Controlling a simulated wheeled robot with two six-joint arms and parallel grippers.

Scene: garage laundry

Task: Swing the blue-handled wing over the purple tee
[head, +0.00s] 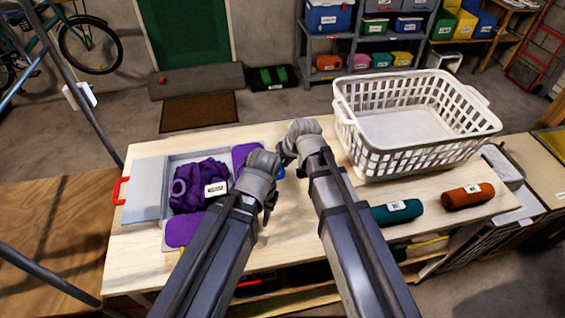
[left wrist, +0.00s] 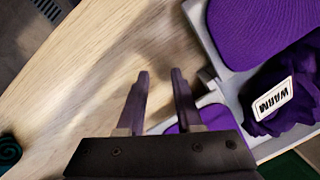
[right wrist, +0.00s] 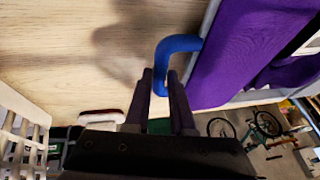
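The purple tee (head: 200,187) lies bunched on the grey folding board (head: 146,205), its WARM label showing; it also shows in the left wrist view (left wrist: 285,105). Flat purple cloth (head: 246,153) covers the blue-handled wing on the board's right side. The blue handle (right wrist: 178,44) sticks out from that wing's edge. My right gripper (right wrist: 160,78) has its fingers on either side of the handle's bar, with little space between. My left gripper (left wrist: 160,80) is open and empty, above the table beside the board; its arm hides part of the board in the head view.
A red handle (head: 120,190) stands at the board's left edge, and more purple cloth (head: 184,229) lies on its near part. A white basket (head: 415,155) stands at the back right. Green (head: 398,211) and orange (head: 468,196) rolls lie on the table's right side.

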